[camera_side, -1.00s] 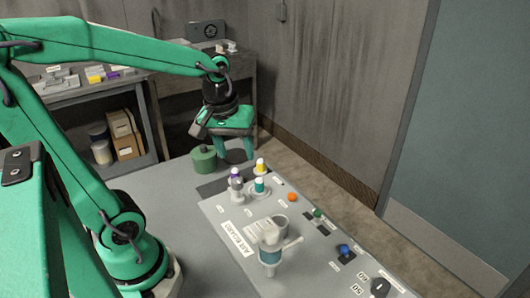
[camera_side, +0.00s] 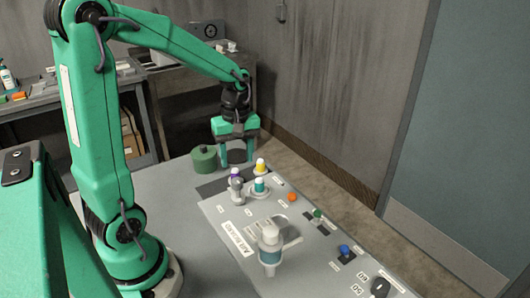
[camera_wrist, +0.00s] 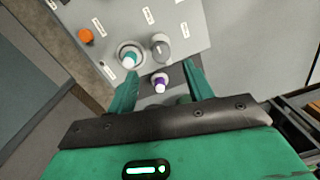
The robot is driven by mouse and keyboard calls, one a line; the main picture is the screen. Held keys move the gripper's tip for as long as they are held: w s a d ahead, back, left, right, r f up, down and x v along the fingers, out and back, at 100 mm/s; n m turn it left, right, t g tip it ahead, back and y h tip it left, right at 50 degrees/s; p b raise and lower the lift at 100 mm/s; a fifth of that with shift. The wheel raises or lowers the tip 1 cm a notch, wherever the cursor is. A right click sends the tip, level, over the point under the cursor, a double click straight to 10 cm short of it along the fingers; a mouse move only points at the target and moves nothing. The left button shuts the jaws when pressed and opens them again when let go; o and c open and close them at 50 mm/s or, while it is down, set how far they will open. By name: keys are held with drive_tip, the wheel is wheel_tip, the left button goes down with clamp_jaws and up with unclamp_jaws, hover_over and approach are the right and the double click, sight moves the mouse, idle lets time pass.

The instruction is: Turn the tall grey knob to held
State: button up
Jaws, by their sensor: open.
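A grey knob with a white mark on top (camera_wrist: 160,46) stands on the panel in the wrist view; in the side view its grey body (camera_side: 237,191) shows in front of a purple-topped knob (camera_side: 235,173). I take it for the tall grey knob. My gripper (camera_side: 236,158) points down behind the knobs, above the panel's far end, its fingers apart and empty. In the wrist view the fingertips (camera_wrist: 162,74) lie either side of the purple-topped knob, with the grey knob beyond them. I cannot read the labels beside it.
A teal-topped knob (camera_side: 259,186) and a yellow-topped knob (camera_side: 260,166) stand close to the grey one. An orange button (camera_side: 292,197) is further right. A green canister (camera_side: 204,160) stands left of my gripper. A tall grey fitting (camera_side: 270,246) rises from the nearer panel.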

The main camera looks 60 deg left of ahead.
sight(237, 180)
drive_tip(key=shift+s+f, duration=0.15)
drive_tip(key=shift+f, duration=3.55)
drive_tip(key=shift+c, duration=0.2)
drive_tip(key=c, duration=0.9)
